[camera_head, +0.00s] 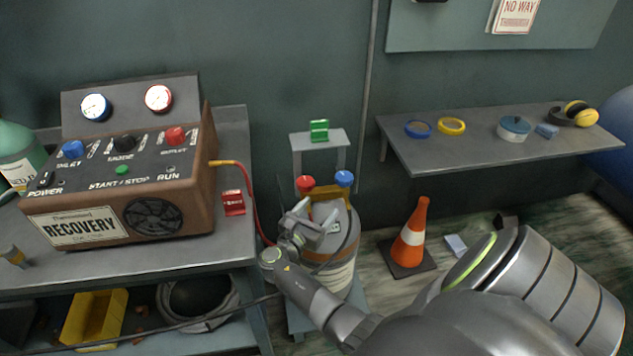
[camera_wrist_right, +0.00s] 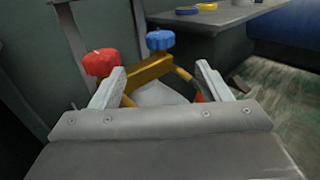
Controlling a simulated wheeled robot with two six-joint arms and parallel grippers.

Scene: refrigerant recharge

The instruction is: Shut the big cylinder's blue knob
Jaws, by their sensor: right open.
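The big cylinder (camera_head: 338,272) stands upright on a low stand in the middle of the head view. Its blue knob (camera_head: 344,178) is at the top right of a yellow valve block, and its red knob (camera_head: 305,184) is at the top left. My right gripper (camera_head: 318,222) is in front of the cylinder's top, below the knobs, open and empty. In the right wrist view, the blue knob (camera_wrist_right: 160,40) lies ahead of and between the spread fingers, beyond the yellow valve block (camera_wrist_right: 150,72). The red knob (camera_wrist_right: 101,62) is beside the left finger. My left gripper is not in view.
The brown recovery machine (camera_head: 130,170) sits on the left bench, and a red hose (camera_head: 253,205) runs from it towards the cylinder. An orange cone (camera_head: 410,238) stands on the floor to the right. A wall shelf (camera_head: 440,150) holds tapes and a pot.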

